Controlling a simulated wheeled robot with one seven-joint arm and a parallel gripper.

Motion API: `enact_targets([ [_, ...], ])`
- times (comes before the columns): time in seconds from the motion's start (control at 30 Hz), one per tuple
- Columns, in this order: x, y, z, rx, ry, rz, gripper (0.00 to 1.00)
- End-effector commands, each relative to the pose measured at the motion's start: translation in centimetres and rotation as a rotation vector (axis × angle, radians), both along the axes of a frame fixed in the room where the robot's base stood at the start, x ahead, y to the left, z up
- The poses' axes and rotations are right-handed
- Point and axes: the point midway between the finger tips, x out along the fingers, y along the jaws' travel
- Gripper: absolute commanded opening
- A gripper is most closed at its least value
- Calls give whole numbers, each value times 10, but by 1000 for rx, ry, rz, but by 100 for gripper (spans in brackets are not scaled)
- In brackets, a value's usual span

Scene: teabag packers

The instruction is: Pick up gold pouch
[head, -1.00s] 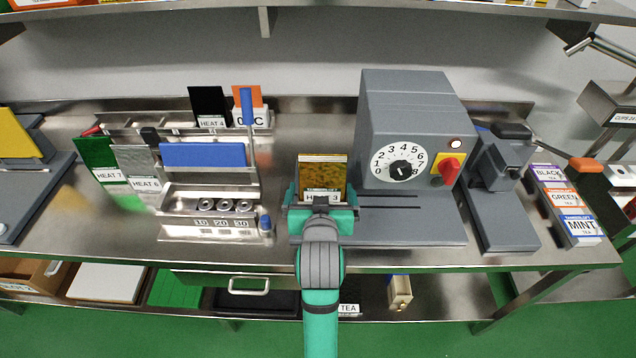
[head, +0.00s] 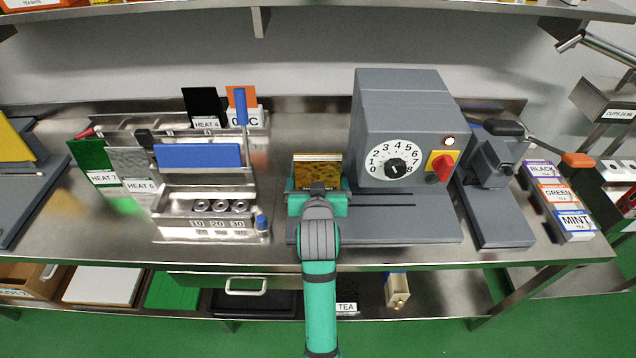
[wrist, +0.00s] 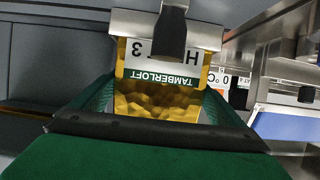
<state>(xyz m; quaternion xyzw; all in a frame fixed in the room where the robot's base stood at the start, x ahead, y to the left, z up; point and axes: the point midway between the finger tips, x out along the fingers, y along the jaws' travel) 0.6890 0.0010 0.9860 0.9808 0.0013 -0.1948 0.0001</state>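In the wrist view the gold pouch (wrist: 160,100) appears upside down, with a white label reading TAMBERLOFT and part of HEAT 3. In the wrist view green sides of my gripper (wrist: 160,105) flank the pouch closely. I cannot tell whether they touch it. The pouch does not look lifted.
The grey dial machine (head: 410,115) stands close on the right. Labelled tea boxes (head: 575,222) stand at the right.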

Motion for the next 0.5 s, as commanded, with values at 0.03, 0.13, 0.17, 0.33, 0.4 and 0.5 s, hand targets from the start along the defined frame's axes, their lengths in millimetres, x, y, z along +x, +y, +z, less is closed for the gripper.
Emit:
enact_targets([
  [0.03,0,0,0,0,0,0,76],
  [0.13,0,-1,0,0,0,-1,69],
  [0.17,0,-1,0,0,0,-1,66],
  [0.33,0,-1,1,0,-1,-1,66],
  [0.4,0,-1,2,0,-2,-1,66],
  [0.5,1,-1,8,0,-3,-1,66],
])
